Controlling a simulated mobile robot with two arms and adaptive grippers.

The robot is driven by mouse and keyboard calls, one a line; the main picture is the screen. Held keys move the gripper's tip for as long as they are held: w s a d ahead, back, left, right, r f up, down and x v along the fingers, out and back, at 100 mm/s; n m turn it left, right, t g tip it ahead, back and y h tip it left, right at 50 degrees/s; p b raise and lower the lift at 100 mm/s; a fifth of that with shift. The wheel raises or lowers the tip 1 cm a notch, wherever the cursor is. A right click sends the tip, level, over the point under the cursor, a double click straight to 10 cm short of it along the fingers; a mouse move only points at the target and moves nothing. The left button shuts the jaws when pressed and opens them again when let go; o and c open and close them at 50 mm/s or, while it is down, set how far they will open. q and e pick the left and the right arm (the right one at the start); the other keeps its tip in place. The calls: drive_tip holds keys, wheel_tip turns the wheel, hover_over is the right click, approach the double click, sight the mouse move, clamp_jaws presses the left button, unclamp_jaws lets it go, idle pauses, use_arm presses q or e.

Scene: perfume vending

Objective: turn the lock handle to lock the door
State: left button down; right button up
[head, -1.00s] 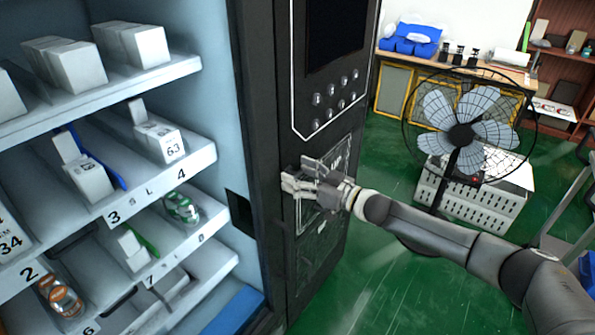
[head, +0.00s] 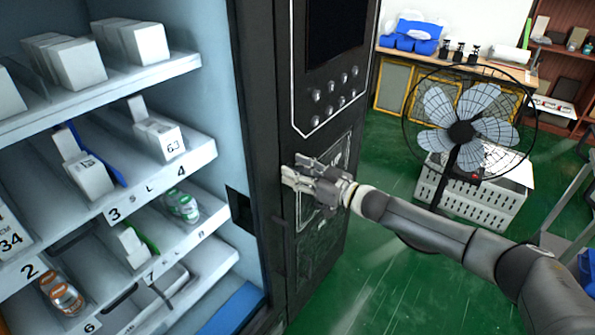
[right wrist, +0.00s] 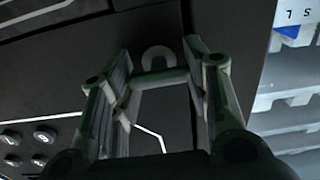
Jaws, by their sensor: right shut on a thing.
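The vending machine's dark front door panel (head: 268,125) stands beside the open shelves, with a screen and buttons on it. My right gripper (head: 298,180) is against the lower part of this panel, its arm coming in from the right. In the right wrist view, the small grey lock handle (right wrist: 160,76) lies between the two fingers, with a rounded loop behind it. My right gripper (right wrist: 160,80) is shut on the handle. In the head view the handle is hidden by the fingers. My left gripper is not in view.
Shelves (head: 160,75) with white boxes and small jars fill the left. A standing fan (head: 462,132) and a white crate (head: 490,195) stand to the right behind my arm. A workbench (head: 460,72) is at the back. Green floor (head: 350,290) is clear below the arm.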

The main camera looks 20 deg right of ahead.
drive_tip(key=n+b, duration=0.1)
drive_tip(key=n, duration=0.3)
drive_tip(key=shift+a+f, duration=0.1)
drive_tip(key=n+b, duration=0.1)
drive_tip(key=n, duration=0.3)
drive_tip(key=shift+s+n, duration=0.1)
drive_tip(key=shift+n, duration=0.2)
drive_tip(key=n+b, duration=0.1)
drive_tip(key=n, duration=0.3)
drive_tip(key=shift+f+n, duration=0.1)
drive_tip(key=shift+n, duration=0.2)
drive_tip(key=n+b, duration=0.1)
drive_tip(key=n, duration=0.3)
drive_tip(key=shift+a+b, duration=0.1)
drive_tip(key=shift+b, duration=0.2)
drive_tip(key=shift+n, duration=0.4)
drive_tip(key=o, duration=1)
drive_tip(key=shift+o, duration=0.2)
